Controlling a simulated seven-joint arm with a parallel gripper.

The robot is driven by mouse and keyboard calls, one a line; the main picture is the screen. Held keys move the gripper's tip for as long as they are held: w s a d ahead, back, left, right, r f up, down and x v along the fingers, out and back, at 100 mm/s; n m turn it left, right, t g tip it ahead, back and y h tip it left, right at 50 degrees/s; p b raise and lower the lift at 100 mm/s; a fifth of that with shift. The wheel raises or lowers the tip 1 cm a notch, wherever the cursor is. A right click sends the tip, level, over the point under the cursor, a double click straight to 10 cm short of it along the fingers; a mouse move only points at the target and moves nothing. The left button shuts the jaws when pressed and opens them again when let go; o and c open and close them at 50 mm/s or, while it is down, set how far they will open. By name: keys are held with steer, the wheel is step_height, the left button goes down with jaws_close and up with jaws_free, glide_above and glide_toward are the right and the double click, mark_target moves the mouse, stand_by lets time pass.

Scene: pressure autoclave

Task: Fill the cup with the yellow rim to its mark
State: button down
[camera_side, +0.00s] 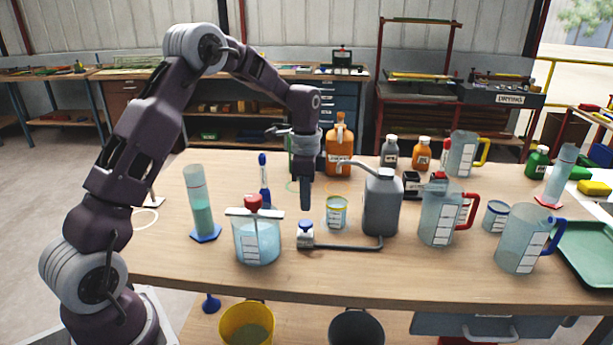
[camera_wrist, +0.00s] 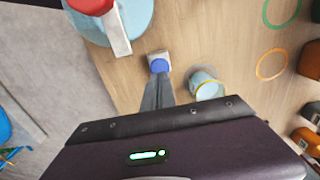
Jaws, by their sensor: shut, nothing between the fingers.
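The small clear cup with the yellow rim (camera_side: 336,212) stands upright on the table, left of a grey can (camera_side: 382,208). In the wrist view the cup (camera_wrist: 207,84) sits right of my fingers; its inside looks pale blue, but I cannot read a level against the mark. The can's thin spout (camera_side: 350,166) reaches left over the cup's area. A grey pipe (camera_side: 345,246) joins the can to a white block with a blue button (camera_side: 305,230). My gripper (camera_side: 305,208) is shut and empty, pointing down above the button; in the wrist view its fingertips (camera_wrist: 158,80) are close to the button (camera_wrist: 159,65).
A beaker with a red-knobbed lid (camera_side: 256,240) stands close left of the button. A cylinder (camera_side: 200,205) is farther left. Jugs with red (camera_side: 440,215) and blue (camera_side: 520,240) handles and another small cup (camera_side: 495,216) stand right. An orange bottle (camera_side: 340,150) stands behind.

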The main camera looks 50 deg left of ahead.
mark_target(306, 222)
step_height(306, 222, up, 8)
steer(key=shift+w, duration=0.15)
stand_by(0.7)
step_height(306, 222, down, 12)
steer(key=shift+f, duration=0.1)
stand_by(0.8)
